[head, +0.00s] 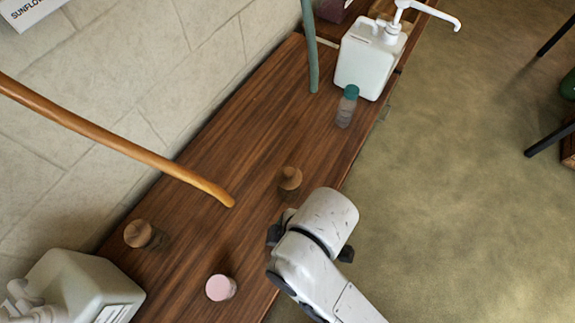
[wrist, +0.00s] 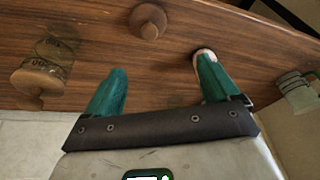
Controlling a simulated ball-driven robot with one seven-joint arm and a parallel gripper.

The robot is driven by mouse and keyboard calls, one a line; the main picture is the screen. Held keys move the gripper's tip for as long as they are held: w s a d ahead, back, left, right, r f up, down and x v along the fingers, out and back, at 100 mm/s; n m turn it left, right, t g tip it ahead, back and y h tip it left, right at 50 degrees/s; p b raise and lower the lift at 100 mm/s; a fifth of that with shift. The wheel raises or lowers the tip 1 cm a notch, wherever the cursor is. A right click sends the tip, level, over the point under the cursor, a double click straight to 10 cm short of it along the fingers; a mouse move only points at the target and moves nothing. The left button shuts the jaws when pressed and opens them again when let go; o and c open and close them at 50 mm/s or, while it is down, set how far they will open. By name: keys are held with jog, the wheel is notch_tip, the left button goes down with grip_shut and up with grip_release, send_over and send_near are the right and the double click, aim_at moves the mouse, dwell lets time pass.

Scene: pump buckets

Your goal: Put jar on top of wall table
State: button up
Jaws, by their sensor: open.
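The wooden wall table (head: 215,150) runs diagonally along the tiled wall. Two round wooden-topped jars stand on it, one near the wall (head: 138,234) and one beside my arm (head: 290,178). A pink-topped jar (head: 221,288) stands near the lower front edge. In the wrist view, a glass jar with a wooden lid (wrist: 40,80) is at left and a wooden lid (wrist: 148,20) at top centre. A pale rounded thing is partly hidden behind the right finger. In the head view my arm hides the fingers.
A teal-capped bottle (head: 347,106) and a white pump bucket (head: 370,55) stand farther up the table. Another pump bucket (head: 75,285) is at lower left. An orange curved rod (head: 120,140) and a green one (head: 310,50) reach over the table.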

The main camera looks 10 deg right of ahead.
jog(key=s+d+f+m+h, duration=0.2)
jog(key=d+m, duration=0.5)
jog(key=d, duration=0.6)
jog(key=s+d+f+m+h, duration=0.1)
jog(key=s+d+m, duration=0.3)
jog(key=d+m, duration=0.4)
jog(key=d+f, duration=0.1)
jog(key=d, duration=0.4)
jog(key=shift+d+m+h, duration=0.25)
jog(key=shift+m+h, duration=0.05)
jog(key=shift+h, duration=0.1)
